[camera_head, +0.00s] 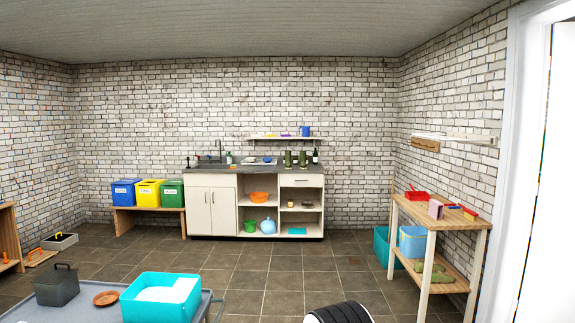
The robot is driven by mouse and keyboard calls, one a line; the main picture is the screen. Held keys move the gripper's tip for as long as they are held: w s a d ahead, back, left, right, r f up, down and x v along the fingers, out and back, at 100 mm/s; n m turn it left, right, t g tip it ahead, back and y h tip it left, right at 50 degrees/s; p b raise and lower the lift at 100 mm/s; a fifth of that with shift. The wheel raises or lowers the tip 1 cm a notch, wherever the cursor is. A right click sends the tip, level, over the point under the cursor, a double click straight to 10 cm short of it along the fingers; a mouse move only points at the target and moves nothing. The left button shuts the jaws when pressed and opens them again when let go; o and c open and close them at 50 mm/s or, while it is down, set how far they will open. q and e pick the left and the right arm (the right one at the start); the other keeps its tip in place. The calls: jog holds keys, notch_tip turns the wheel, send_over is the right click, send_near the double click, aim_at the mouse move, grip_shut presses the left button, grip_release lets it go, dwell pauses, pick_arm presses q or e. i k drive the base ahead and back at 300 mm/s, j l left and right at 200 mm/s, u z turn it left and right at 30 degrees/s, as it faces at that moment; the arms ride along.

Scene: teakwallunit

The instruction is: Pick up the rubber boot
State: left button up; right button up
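Two dark green upright shapes that look like rubber boots, a left one (288,159) and a right one (303,159), stand side by side on the grey counter (230,166) against the back wall. They are small at this distance, so their details are hard to tell. Neither of my grippers is in view, and nothing is seen touching the boots.
A grey table (75,308) with a turquoise bin (150,308), a dark box (57,288) and a brown dish (106,298) is front left. A wooden workbench (432,221) stands right. Three sorting bins (148,193) stand left of the counter.

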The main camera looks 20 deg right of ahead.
aim_at(288, 153)
jog(key=i+l+z, duration=0.4)
jog(key=i, duration=0.15)
jog(key=i+z, duration=0.4)
jog(key=i, duration=0.15)
jog(key=i+l, duration=0.15)
jog(key=i, duration=1.25)
jog(key=i+l, duration=0.15)
jog(key=i, duration=1.3)
jog(key=i+j+u, duration=0.15)
jog(key=i, duration=0.4)
jog(key=i+u, duration=0.15)
jog(key=i, duration=0.4)
jog(key=i+j+u, duration=0.15)
jog(key=i, duration=0.4)
jog(key=i+l+u, duration=0.2)
jog(key=i, duration=0.35)
jog(key=i+u, duration=0.15)
jog(key=i, duration=0.4)
jog(key=i+l+u, duration=0.15)
jog(key=i, duration=0.4)
jog(key=i+l, duration=0.1)
jog(key=i, duration=0.7)
jog(key=i+l+z, duration=0.1)
jog(key=i, duration=0.7)
jog(key=i+z, duration=0.35)
jog(key=i+j+z, duration=0.1)
jog(key=z, duration=0.25)
jog(key=i+j+z, duration=0.2)
jog(key=z, duration=0.2)
